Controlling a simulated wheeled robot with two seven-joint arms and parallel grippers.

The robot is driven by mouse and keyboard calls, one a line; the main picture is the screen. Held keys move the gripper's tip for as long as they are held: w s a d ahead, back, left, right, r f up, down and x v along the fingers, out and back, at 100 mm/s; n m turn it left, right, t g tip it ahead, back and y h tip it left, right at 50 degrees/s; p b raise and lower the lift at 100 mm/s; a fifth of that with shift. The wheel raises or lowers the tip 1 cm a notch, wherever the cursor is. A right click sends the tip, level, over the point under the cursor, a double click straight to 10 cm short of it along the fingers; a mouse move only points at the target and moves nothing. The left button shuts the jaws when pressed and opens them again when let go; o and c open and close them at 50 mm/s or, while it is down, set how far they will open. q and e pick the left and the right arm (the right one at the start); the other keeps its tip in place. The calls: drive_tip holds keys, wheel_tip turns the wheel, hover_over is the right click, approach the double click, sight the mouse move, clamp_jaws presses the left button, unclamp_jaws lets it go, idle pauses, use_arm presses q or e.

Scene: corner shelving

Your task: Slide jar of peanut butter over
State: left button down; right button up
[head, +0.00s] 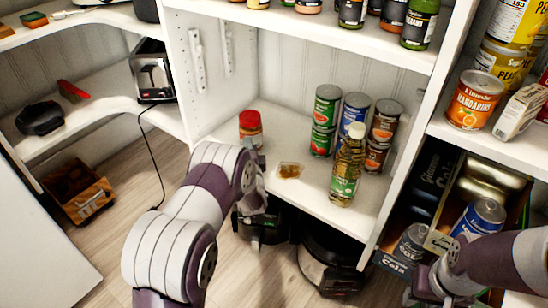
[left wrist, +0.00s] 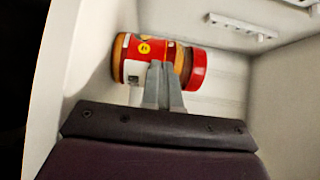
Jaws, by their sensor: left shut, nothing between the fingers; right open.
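The jar of peanut butter (head: 250,128), with a red lid and a red and yellow label, stands at the left end of the middle shelf (head: 290,118). In the left wrist view the jar (left wrist: 135,58) appears sideways, behind my left fingers. My left gripper (left wrist: 163,68) is shut and empty, its fingertips overlapping the jar in view; I cannot tell whether they touch it. In the head view my left arm hides these fingers.
A small packet (head: 290,170) lies right of the jar near the shelf's front. An oil bottle (head: 347,165) and several cans (head: 324,120) stand further right. The left side panel (head: 190,75) bounds the shelf. Bare shelf lies between the jar and the cans.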

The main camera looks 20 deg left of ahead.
use_arm(q)
drive_tip(key=a, duration=0.1)
drive_tip(key=w+a, duration=0.1)
drive_tip(key=a, duration=0.1)
idle(1.2)
